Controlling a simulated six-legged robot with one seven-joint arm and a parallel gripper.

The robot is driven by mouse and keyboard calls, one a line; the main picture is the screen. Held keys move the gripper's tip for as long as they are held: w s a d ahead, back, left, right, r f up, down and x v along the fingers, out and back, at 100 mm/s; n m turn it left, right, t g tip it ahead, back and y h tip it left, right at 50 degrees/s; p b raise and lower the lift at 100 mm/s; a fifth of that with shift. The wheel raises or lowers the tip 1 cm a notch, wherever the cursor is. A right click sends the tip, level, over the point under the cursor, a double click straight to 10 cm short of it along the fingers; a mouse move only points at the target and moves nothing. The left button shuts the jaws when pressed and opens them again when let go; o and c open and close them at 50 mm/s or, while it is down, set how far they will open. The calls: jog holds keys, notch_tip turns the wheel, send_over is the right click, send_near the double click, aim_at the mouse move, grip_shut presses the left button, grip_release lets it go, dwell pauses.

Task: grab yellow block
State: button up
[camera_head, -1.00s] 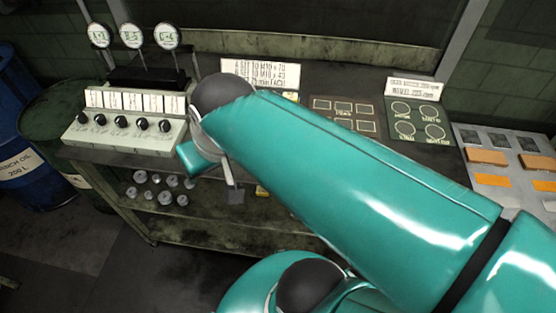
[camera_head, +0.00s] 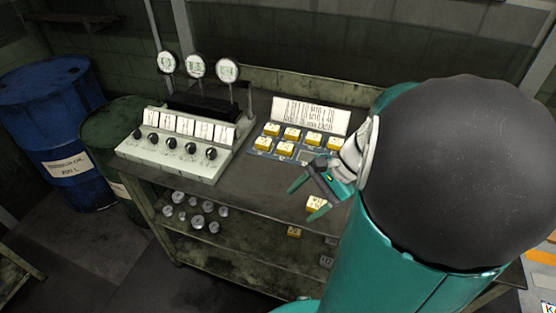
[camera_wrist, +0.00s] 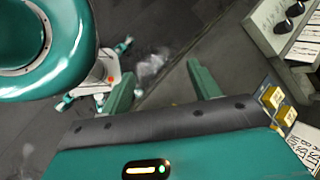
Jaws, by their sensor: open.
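Several yellow blocks (camera_head: 290,133) with pale tops sit in a blue tray (camera_head: 262,145) on the bench. One separate yellow block (camera_head: 315,202) shows by my lower finger near the bench's front edge; I cannot tell what it rests on. Another yellow block (camera_head: 294,231) is on the shelf below. My gripper (camera_head: 306,197) is open, its fingers pointing left and down, in front of the tray. My arm hides the bench's right part.
A grey control box (camera_head: 175,155) with black knobs stands left of the tray, with round gauges (camera_head: 197,67) behind it. A white sign (camera_head: 310,114) stands behind the tray. Round metal parts (camera_head: 197,221) lie on the lower shelf. Blue (camera_head: 55,125) and green drums (camera_head: 115,140) stand left.

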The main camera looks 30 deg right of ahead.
jog(key=s+d+f+m+t+y, duration=0.1)
jog(key=s+d+f+m+t, duration=0.1)
jog(key=d+f+m+t, duration=0.4)
jog(key=m+t, duration=0.2)
jog(key=m, duration=0.5)
send_near(319, 204)
jog(key=shift+h, duration=0.3)
jog(key=x, duration=1)
jog(key=shift+w+a, duration=0.25)
jog(key=shift+w, duration=0.05)
jog(key=shift+c, duration=0.2)
jog(key=c, duration=1)
